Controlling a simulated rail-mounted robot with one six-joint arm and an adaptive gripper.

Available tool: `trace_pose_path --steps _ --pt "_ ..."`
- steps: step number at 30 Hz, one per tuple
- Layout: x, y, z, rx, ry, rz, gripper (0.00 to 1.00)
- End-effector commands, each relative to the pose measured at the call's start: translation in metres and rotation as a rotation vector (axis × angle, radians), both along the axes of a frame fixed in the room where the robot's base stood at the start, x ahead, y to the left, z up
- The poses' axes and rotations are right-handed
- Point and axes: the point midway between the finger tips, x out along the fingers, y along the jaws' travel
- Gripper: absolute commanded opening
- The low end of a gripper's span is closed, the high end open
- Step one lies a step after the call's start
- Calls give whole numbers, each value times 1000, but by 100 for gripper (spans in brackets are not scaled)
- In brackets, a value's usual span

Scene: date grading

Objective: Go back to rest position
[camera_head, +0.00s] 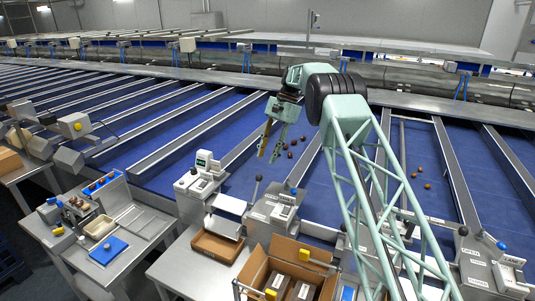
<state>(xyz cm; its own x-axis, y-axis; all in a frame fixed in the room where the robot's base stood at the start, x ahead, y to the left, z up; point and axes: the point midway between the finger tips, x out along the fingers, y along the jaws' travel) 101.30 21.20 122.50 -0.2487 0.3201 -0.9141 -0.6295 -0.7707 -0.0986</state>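My gripper (271,145) hangs from the end of my green arm over a blue sorting lane near the middle of the picture. Its two fingers point down and look a little apart, with nothing visible between them. Several dark brown dates (290,147) lie on the blue lane just right of the fingers. More dates (418,178) lie on another blue lane farther right, past my arm. I cannot tell the exact height of the fingers above the lane.
An open cardboard box (253,272) with packs inside stands at the front. Weighing devices (203,172) stand along the lane ends. A side table (152,222) at the left holds a blue pad (109,250) and small containers. Metal dividers separate the lanes.

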Motion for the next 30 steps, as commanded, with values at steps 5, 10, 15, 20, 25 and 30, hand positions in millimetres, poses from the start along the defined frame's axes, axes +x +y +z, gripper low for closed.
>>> trace_pose_path --steps 5,10,15,20,25,30 --pt "-1 -1 3 -1 -4 1 31" --pt "-4 -4 14 -2 -16 8 31" --pt "-12 -11 33 -7 -37 18 31" --pt "-22 -18 54 -13 -62 32 31" --pt "-35 -27 75 -20 -88 48 31" --pt "-49 -34 95 -27 -114 64 31"
